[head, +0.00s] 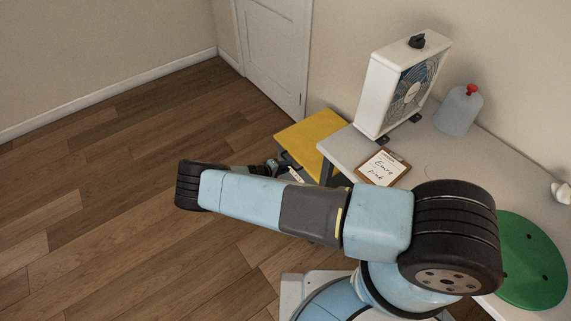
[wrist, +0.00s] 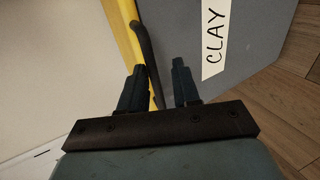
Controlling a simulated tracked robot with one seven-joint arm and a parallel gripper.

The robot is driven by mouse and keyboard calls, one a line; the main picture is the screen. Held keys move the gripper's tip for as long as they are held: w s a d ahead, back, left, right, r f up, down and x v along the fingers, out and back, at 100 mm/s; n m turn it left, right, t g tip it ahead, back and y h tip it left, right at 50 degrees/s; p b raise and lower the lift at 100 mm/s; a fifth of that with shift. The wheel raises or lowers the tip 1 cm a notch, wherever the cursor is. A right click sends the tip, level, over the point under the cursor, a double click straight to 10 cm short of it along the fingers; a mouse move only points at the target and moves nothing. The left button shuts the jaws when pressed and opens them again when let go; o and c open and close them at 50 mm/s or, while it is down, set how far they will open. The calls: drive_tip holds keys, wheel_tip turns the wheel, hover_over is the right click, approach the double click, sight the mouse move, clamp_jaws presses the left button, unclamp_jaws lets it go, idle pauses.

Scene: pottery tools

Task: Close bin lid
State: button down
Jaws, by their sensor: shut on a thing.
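The bin's yellow lid (head: 312,132) lies roughly level over the bin top, beside the table; I cannot tell whether a gap is left beneath it. Its yellow edge (wrist: 125,35) also shows in the wrist view. The grey bin body (wrist: 262,45) carries a white label reading CLAY (wrist: 216,38). My gripper (wrist: 160,80) is shut on a dark handle bar (wrist: 145,45), which runs between its fingers along the yellow edge. In the head view my arm hides most of the gripper and the bin front.
The grey table (head: 345,148) holds a white box fan (head: 385,88), a clipboard (head: 383,168), a jug with a red cap (head: 458,112) and a green disc (head: 530,262). A white door (head: 277,48) stands behind. The wooden floor (head: 110,200) at left is clear.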

drive_tip(key=shift+s+f, duration=0.2)
drive_tip(key=shift+f, duration=0.3)
drive_tip(key=shift+s+f, duration=0.15)
drive_tip(key=shift+f, duration=0.3)
drive_tip(key=c, duration=1.1)
unclamp_jaws()
drive_tip(key=shift+f, duration=0.15)
drive_tip(key=shift+d, duration=0.1)
drive_tip(key=shift+c, duration=0.3)
drive_tip(key=r+v, duration=0.1)
drive_tip(key=v, duration=1.3)
drive_tip(key=shift+w, duration=0.3)
